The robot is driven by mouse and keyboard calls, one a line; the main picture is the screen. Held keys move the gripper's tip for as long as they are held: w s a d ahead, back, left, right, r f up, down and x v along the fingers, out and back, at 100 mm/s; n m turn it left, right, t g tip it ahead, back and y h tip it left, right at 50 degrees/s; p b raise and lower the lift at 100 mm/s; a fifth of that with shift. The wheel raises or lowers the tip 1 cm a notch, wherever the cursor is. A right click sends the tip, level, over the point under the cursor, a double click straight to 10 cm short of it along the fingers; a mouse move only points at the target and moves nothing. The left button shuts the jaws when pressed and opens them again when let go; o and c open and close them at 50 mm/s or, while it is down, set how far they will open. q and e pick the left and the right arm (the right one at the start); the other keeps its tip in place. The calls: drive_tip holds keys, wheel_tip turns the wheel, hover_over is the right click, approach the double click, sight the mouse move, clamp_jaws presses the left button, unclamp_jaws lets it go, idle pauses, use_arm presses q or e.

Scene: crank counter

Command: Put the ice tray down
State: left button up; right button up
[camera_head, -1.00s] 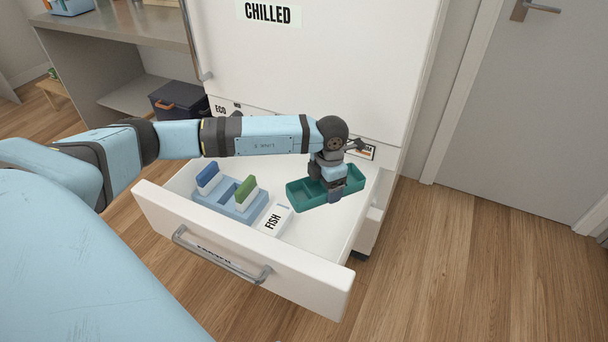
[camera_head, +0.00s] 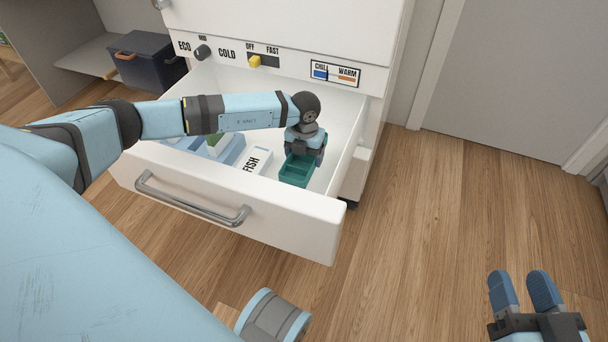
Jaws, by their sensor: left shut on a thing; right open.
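The teal ice tray (camera_head: 295,172) is inside the open white drawer (camera_head: 290,222), at its right side. My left gripper (camera_head: 304,155) reaches over the drawer from the left and is shut on the tray from above. The gripper and wrist cover the tray's far part. I cannot tell whether the tray touches the drawer floor. My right gripper (camera_head: 524,290) is open and empty, low at the right above the wood floor.
A white box marked FISH (camera_head: 257,160) lies just left of the tray. A blue holder (camera_head: 228,152) with a green piece (camera_head: 214,139) is further left, partly behind my arm. A control panel (camera_head: 264,60) is above the drawer. A dark bin (camera_head: 146,66) stands back left.

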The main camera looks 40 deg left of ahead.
sight(305, 170)
use_arm(q)
wheel_tip(305, 170, down, 3)
drive_tip(key=shift+r+b, duration=0.1)
drive_tip(key=shift+b, duration=0.2)
wheel_tip(305, 170, down, 4)
drive_tip(key=shift+r+b, duration=0.15)
drive_tip(key=shift+b, duration=0.8)
drive_tip(key=shift+f, duration=0.35)
drive_tip(key=shift+r, duration=0.1)
use_arm(e)
drive_tip(key=shift+w+d+r+n+t+y, duration=0.2)
drive_tip(key=shift+w+d+r+n+t, duration=0.1)
drive_tip(key=shift+n, duration=0.3)
drive_tip(key=shift+w+d+r+n+t+y, duration=0.2)
drive_tip(key=shift+w+r+n+t, duration=0.1)
drive_tip(key=shift+n, duration=0.3)
